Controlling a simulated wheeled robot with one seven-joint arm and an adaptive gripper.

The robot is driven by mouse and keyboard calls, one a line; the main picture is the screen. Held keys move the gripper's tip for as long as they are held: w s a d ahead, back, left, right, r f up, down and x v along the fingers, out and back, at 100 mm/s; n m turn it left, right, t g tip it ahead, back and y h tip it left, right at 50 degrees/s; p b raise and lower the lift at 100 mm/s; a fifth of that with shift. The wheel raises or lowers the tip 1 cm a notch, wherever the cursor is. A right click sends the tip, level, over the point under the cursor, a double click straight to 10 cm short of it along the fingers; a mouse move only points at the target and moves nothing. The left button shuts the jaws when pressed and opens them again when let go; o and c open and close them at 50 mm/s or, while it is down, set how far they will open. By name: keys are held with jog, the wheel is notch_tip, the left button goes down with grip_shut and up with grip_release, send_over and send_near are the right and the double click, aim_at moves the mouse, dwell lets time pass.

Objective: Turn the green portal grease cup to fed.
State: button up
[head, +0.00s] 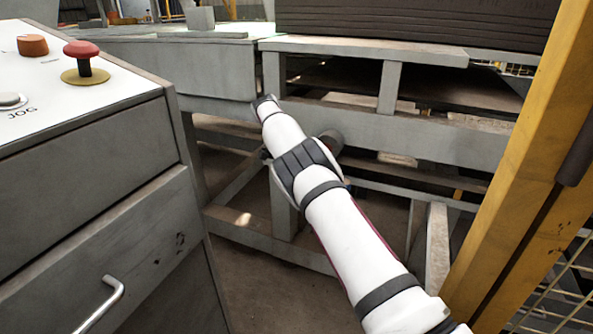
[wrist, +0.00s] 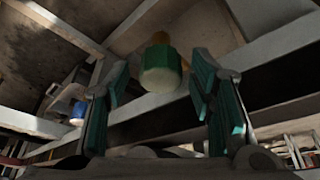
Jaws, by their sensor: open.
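The green grease cup (wrist: 160,72) shows in the wrist view, upper centre, with a paler green-white top and a brass-coloured fitting behind it. My gripper (wrist: 159,84) is open, with one green-padded finger on each side of the cup in the picture. The fingers do not visibly touch it, and the depth between them and the cup is hard to judge. The cup's turn setting cannot be read. In the head view the cup is not visible and my arm hides the gripper's fingers.
A blue-and-white cup (wrist: 78,111) hangs at the left in the wrist view. Grey frame beams (head: 400,135) cross beyond my arm. A control desk (head: 80,140) with a red button (head: 81,49) stands left, and a yellow post (head: 530,150) stands right.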

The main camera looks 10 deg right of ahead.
jog(key=shift+r+n, duration=0.2)
jog(key=shift+n, duration=0.2)
